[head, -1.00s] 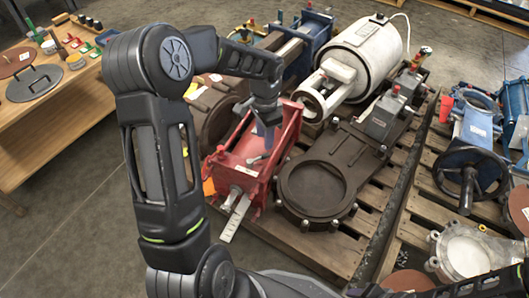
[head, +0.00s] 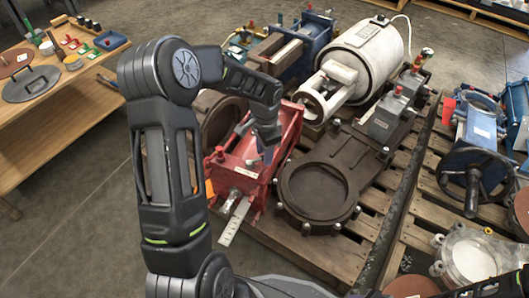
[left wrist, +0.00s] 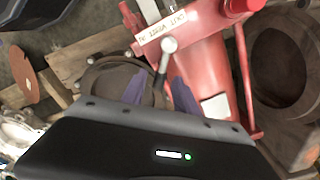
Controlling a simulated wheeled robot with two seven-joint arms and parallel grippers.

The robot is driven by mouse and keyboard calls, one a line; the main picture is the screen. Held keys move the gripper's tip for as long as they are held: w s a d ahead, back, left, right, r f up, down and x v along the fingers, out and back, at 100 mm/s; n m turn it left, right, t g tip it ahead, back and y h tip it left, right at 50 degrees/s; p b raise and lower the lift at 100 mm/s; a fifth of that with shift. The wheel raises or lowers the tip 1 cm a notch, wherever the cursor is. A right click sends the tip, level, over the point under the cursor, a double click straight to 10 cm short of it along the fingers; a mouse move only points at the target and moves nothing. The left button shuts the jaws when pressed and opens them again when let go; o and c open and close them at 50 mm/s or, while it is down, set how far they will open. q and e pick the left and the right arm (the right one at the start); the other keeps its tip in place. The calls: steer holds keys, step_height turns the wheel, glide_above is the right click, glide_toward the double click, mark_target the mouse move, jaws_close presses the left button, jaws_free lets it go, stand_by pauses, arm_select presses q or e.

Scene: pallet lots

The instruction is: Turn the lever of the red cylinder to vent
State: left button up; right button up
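The red cylinder (head: 238,172) lies on the pallet in the middle of the head view, with a white label on its end. In the left wrist view its red body (left wrist: 205,65) carries a handwritten label, and its small metal lever with a round grey knob (left wrist: 168,45) stands out in front of it. My left gripper (head: 266,156) is low over the cylinder. In the left wrist view its purple fingers (left wrist: 160,96) are apart, with the lever's shaft showing between them; I cannot tell whether they touch it. My right gripper is not in view.
A dark round flanged valve (head: 316,190) lies close to the cylinder's right. A white cylinder (head: 370,55) and blue equipment (head: 312,35) stand behind. A wooden table (head: 75,115) with small parts is at left. Bare floor (head: 75,225) lies in front of the table.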

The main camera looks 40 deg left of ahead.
arm_select(q)
jaws_close()
stand_by(1.2)
